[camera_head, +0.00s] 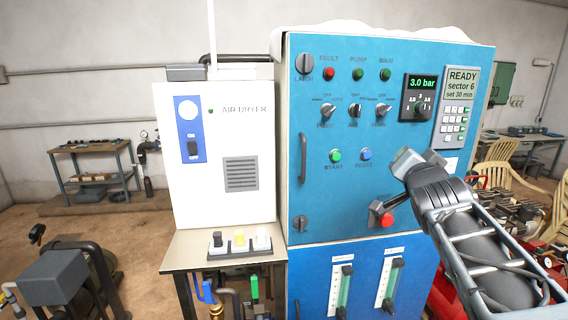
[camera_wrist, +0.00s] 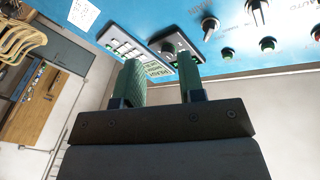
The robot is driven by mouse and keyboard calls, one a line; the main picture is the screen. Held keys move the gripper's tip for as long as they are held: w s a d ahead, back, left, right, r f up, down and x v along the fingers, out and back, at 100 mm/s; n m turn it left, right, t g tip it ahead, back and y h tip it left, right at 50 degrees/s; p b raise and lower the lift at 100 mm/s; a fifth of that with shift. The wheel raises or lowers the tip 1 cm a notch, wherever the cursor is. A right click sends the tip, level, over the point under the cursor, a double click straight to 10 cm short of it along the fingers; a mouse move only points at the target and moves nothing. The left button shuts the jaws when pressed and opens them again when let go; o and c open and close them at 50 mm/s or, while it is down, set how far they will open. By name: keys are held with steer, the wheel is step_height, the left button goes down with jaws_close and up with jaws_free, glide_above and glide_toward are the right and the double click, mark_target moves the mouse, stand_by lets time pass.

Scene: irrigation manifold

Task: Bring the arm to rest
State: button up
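My gripper (camera_wrist: 161,82) shows in the wrist view with its two green fingers apart and nothing held between them. Beyond the fingertips are the keypad unit (camera_wrist: 124,44) and the round dial (camera_wrist: 170,48) of the blue control panel, seen upside down. In the head view my arm reaches in from the lower right, its wrist end in front of the right part of the blue cabinet (camera_head: 330,190). The fingers cannot be made out there. Whether anything touches the panel cannot be told.
A red button (camera_head: 387,220) sits just left of my wrist. The keypad unit's display (camera_head: 461,81) reads READY, sector 6, set 30 min. The pressure display (camera_head: 422,83) reads 3.0 bar. The white air dryer (camera_head: 222,190) stands left, above a small table (camera_head: 190,262). Chairs (camera_head: 502,150) stand at right.

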steer(key=s+a+f+n+g+y, duration=0.1)
steer(key=s+f+n+g, duration=0.2)
steer(key=f, duration=0.6)
steer(key=s+a+f+n+g+y, duration=0.1)
steer(key=s+a+f+n+g, duration=0.15)
steer(key=f+g, duration=0.45)
steer(key=s+a+f+n+g+y, duration=0.3)
steer(key=s+a+f+n, duration=0.1)
steer(key=s+a+f, duration=0.5)
step_height(320, 180, down, 4)
steer(key=s, duration=0.2)
steer(key=shift+s, duration=0.3)
